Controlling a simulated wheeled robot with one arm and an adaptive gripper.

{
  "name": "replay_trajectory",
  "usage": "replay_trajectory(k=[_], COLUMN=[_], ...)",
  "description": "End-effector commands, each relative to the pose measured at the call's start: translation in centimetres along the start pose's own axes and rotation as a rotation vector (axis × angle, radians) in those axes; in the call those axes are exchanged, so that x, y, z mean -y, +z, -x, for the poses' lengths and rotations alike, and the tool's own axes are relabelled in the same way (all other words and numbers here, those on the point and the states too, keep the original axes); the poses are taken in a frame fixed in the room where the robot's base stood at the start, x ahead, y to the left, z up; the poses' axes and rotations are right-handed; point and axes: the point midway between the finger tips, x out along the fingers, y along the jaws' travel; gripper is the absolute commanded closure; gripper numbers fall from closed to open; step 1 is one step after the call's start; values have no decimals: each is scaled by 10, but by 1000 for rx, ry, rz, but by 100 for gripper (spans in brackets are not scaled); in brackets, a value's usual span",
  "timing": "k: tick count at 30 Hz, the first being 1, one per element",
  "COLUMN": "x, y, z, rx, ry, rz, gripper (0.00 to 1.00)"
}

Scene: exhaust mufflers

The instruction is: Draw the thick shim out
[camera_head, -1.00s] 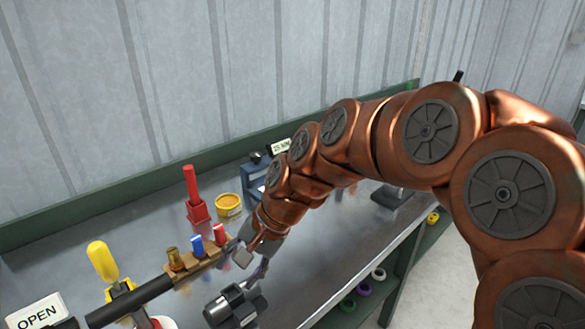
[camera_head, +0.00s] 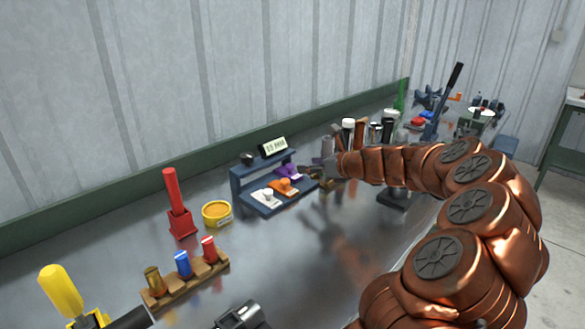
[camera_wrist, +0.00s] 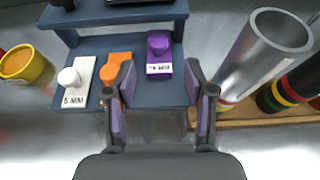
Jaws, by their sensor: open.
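Three shims with knobs lie side by side on a blue stand (camera_head: 247,195): white (camera_wrist: 84,82), orange (camera_wrist: 112,66) and purple (camera_wrist: 158,56). The white one's label reads 5 MM; the purple one's looks like 10 MM, and the orange one's is hidden. I cannot judge which is thickest. My gripper (camera_wrist: 160,72) is open and empty in front of the stand. Its left finger overlaps the orange shim in the wrist view. The purple shim appears ahead, between the fingertips. In the head view my gripper (camera_head: 322,171) is at the stand's right side.
A metal tube (camera_wrist: 262,50) and dark cylinders with coloured bands stand close right of my gripper. A yellow tin (camera_head: 217,213) is left of the stand. A sign (camera_head: 274,147), hard to read, tops the stand.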

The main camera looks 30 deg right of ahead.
Motion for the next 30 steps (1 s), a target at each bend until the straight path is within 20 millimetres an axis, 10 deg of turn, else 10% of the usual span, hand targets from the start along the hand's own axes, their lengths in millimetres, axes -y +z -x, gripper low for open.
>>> replay_trajectory(k=[15,30], x=[-4,-4], y=[0,1], z=[-62,-72], rx=[-2,-2], ry=[7,6], rz=[6,6], gripper=[46,47])
